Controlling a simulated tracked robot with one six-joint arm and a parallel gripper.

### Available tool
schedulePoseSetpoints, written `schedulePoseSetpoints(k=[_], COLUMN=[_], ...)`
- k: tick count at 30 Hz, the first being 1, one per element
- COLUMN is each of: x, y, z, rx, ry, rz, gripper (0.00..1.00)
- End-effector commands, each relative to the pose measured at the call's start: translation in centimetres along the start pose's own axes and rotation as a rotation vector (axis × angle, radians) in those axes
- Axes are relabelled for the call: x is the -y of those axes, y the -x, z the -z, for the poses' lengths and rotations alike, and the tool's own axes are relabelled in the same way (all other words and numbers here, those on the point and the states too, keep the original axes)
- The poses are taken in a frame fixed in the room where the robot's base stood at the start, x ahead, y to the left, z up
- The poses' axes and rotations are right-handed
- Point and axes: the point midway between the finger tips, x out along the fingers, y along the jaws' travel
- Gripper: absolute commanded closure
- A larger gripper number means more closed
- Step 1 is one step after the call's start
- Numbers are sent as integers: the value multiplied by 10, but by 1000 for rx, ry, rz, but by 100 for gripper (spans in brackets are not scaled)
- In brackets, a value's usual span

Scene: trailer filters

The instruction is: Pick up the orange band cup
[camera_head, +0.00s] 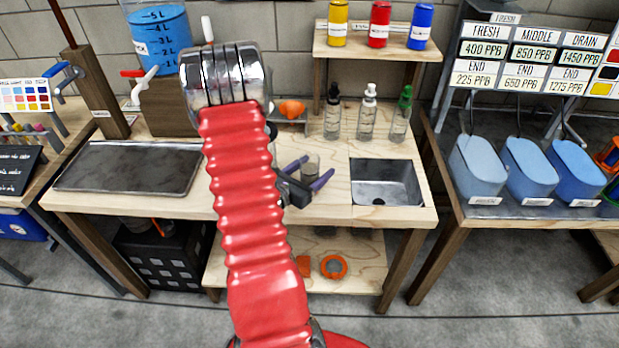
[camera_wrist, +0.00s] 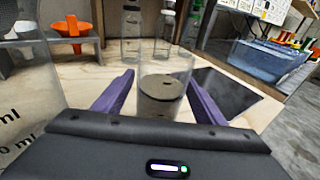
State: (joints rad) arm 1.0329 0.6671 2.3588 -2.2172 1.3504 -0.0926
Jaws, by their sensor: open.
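A small clear cup (camera_wrist: 166,72) with dark grey-brown contents stands on the wooden bench between my gripper's purple fingers in the wrist view. It also shows in the head view (camera_head: 310,169). No orange band can be made out on it from here. My gripper (camera_wrist: 161,88) is open, one finger on each side of the cup, with visible gaps. In the head view my gripper (camera_head: 317,166) is low over the bench, left of the sink. The cup's lower part is hidden behind the gripper body.
A large clear vessel with ml markings (camera_wrist: 30,110) stands close at left in the wrist view. An orange funnel (camera_head: 291,108) sits on a stand behind. Dropper bottles (camera_head: 366,113) stand at the back, and a metal sink (camera_head: 385,182) is at right.

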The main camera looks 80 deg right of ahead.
Motion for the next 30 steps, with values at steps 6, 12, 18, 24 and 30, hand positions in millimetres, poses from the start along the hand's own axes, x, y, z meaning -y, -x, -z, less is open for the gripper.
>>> schedulePoseSetpoints(k=[6, 12, 18, 24, 30], x=[0, 0, 0, 0, 0], y=[-18, -18, -18, -17, -17], z=[0, 0, 0, 0, 0], rx=[0, 0, 0, 0, 0], ry=[1, 1, 1, 1, 1], rz=[1, 0, 0, 0, 0], gripper=[35, 35, 35, 41, 55])
